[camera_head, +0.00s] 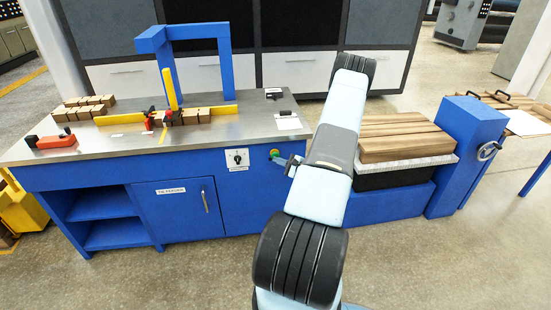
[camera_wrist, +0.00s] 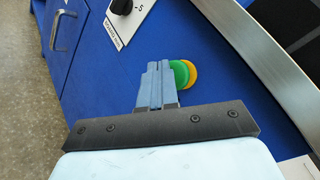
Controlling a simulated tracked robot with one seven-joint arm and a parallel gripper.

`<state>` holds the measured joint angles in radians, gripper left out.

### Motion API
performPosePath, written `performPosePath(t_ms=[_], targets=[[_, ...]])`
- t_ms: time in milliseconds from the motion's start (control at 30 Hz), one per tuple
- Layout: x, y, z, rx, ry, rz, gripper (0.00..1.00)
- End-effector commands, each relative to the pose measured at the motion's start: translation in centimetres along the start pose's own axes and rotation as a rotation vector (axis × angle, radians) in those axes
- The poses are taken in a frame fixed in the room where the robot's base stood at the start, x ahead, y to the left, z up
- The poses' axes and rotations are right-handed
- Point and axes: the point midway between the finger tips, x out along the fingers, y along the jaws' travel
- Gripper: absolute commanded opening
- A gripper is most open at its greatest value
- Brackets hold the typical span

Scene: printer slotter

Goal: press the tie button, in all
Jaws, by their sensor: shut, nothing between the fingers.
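The round green button (camera_head: 274,153) with a yellow ring sits on the blue front panel of the workbench, below the metal top. It also shows in the wrist view (camera_wrist: 179,73), where my fingers partly cover its left side. My gripper (camera_head: 279,161) is shut and empty, with its fingertips right at the button.
A black rotary knob on a white plate (camera_head: 237,158) is left of the button. The workbench's steel top (camera_head: 110,142) carries wooden blocks (camera_head: 84,107) and a blue arch (camera_head: 191,30). Stacked boards (camera_head: 404,136) stand at right. The floor in front is clear.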

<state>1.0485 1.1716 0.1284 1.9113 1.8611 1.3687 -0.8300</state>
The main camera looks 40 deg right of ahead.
Motion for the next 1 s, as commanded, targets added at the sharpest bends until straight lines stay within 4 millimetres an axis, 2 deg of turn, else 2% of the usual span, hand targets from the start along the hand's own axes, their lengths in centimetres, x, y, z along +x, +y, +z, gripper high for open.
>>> performPosePath(t_ms=[1000], targets=[[0.52,-0.38,-0.38,0.000,0.000,0.000,0.00]])
